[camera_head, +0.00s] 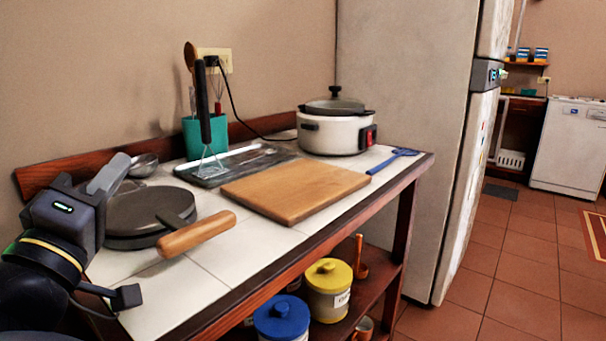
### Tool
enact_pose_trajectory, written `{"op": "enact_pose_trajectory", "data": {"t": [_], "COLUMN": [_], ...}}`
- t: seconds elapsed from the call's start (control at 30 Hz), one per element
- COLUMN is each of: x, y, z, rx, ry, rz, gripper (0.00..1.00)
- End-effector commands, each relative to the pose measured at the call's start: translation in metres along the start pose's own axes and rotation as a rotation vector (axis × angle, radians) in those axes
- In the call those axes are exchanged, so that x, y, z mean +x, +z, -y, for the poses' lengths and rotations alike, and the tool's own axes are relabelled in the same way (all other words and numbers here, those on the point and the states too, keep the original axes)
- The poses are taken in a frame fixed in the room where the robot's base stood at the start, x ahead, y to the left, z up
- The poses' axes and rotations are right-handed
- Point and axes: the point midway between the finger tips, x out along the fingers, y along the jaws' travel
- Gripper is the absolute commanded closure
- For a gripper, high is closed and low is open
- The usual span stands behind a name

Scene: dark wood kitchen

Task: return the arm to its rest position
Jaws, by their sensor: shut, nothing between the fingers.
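My arm is folded at the left edge, a black and grey shape with a small green light and a yellow band. My gripper (108,174) is at its upper end, pointing up and to the right. It is shut and empty, in front of the back left of the tiled worktop (205,262). The rest of the arm is cut off by the left and lower edges of the picture.
A dark pan (140,213) with a wooden handle lies close right of my arm. Beyond are a cutting board (296,190), a teal utensil holder (196,139), a white cooker (332,133) and a blue utensil (392,161). A fridge (405,100) stands right; floor there is open.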

Motion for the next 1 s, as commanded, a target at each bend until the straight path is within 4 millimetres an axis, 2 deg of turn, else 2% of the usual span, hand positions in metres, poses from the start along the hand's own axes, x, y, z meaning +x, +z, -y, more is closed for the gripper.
{"op": "enact_pose_trajectory", "data": {"t": [0.2,0.43,0.77,0.87,1.0], "x": [0.029,0.039,0.037,0.03,0.01], "y": [0.004,0.002,0.002,0.001,-0.001], "z": [0.004,0.003,0.003,0.002,0.001], "rx": [0.001,0.0,0.0,0.0,-0.002], "ry": [0.002,0.0,0.0,-0.002,-0.003], "rz": [0.003,0.0,0.0,-0.002,-0.003], "gripper": [1.0,1.0,1.0,1.0,1.0]}}
